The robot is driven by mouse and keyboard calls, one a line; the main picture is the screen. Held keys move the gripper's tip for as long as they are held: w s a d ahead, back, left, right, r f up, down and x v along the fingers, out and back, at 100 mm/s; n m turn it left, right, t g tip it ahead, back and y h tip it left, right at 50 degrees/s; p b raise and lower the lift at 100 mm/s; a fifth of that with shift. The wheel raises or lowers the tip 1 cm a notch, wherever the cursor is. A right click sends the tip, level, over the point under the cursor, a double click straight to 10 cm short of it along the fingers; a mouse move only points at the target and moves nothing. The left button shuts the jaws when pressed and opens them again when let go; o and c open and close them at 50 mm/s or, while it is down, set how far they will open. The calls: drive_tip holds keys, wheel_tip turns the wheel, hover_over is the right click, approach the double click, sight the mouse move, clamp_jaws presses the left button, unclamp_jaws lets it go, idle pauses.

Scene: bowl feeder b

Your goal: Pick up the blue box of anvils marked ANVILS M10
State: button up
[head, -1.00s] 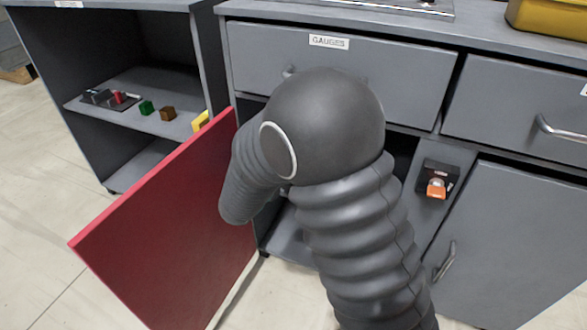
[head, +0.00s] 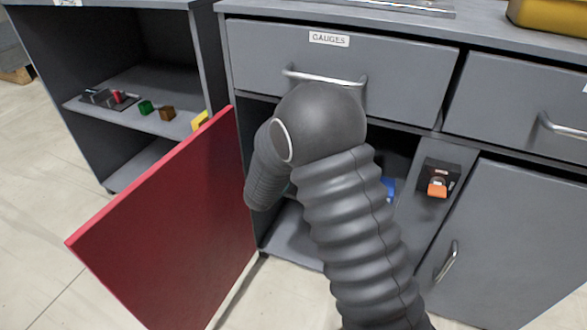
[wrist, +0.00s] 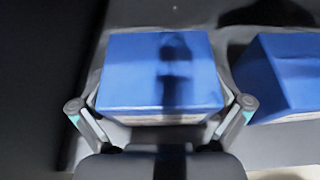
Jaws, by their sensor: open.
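In the wrist view a blue box (wrist: 130,75) lies straight ahead, its blue top facing me and a paler strip along its near lower edge. My gripper (wrist: 160,106) is open, with one fingertip on each side of the box's near end; I cannot tell if they touch it. A second blue box (wrist: 285,75) stands to the right, partly cut off. No marking is readable on either, so I cannot tell which is ANVILS M10. In the head view only a blue sliver (head: 389,189) shows inside the cabinet; my arm hides the gripper.
The red cabinet door (head: 165,225) stands open to the left of my arm. A drawer (head: 400,65) marked GAUGES is shut above the opening. An orange padlock-like item (head: 437,187) sits on the right. An open shelf (head: 190,120) holds small coloured blocks.

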drive_tip(key=c, duration=1.2)
drive_tip(key=shift+r, duration=0.1)
